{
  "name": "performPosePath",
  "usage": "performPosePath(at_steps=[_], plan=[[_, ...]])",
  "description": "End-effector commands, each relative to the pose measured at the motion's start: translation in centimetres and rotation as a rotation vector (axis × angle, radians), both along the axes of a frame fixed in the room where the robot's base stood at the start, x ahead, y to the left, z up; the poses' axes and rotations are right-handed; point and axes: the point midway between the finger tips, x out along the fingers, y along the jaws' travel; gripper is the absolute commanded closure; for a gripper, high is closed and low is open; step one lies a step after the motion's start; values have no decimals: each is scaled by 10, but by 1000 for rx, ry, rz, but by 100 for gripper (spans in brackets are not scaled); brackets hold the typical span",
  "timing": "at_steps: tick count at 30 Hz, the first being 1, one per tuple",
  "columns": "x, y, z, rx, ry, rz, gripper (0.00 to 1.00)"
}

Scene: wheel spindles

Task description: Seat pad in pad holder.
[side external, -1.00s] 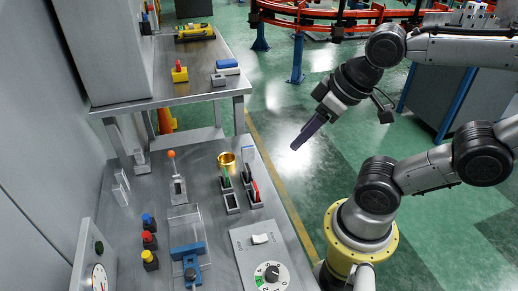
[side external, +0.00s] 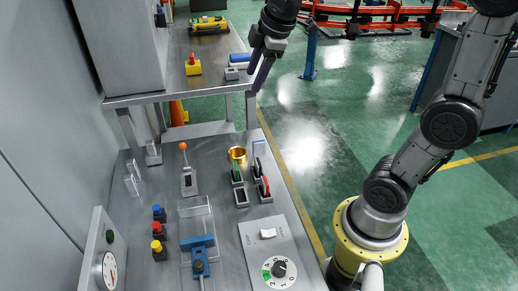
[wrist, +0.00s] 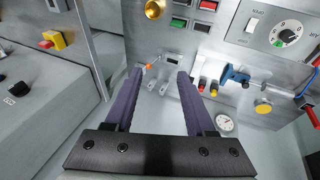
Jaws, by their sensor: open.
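No part is clearly marked as the pad or the pad holder. A blue-and-white block (side external: 239,59) lies on the upper shelf near its right edge, beside a small grey block (side external: 232,73); which of these, if either, is the pad or holder I cannot tell. My gripper (side external: 255,86) hangs fingers down at the shelf's right edge, just right of these blocks in the picture. In the wrist view my gripper (wrist: 160,75) has its two dark fingers apart with nothing between them.
A yellow block with a red top (side external: 193,67) and a yellow tool (side external: 208,25) are on the upper shelf. The lower bench holds a brass cup (side external: 238,155), rocker switches (side external: 263,188), an orange-ball lever (side external: 187,170), a blue clamp (side external: 197,244), coloured buttons (side external: 158,229) and a dial panel (side external: 274,262).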

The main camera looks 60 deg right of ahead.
Motion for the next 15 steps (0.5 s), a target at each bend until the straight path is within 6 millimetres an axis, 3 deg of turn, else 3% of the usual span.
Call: performPosePath(at_steps=[3, 7, 11, 15], plan=[[42, -34, -31, -27, 85, 46, 45], [76, -73, -75, -33, 173, 77, 45], [95, -112, -129, -8, 258, 61, 45], [95, -142, -181, 36, 339, 9, 45]])
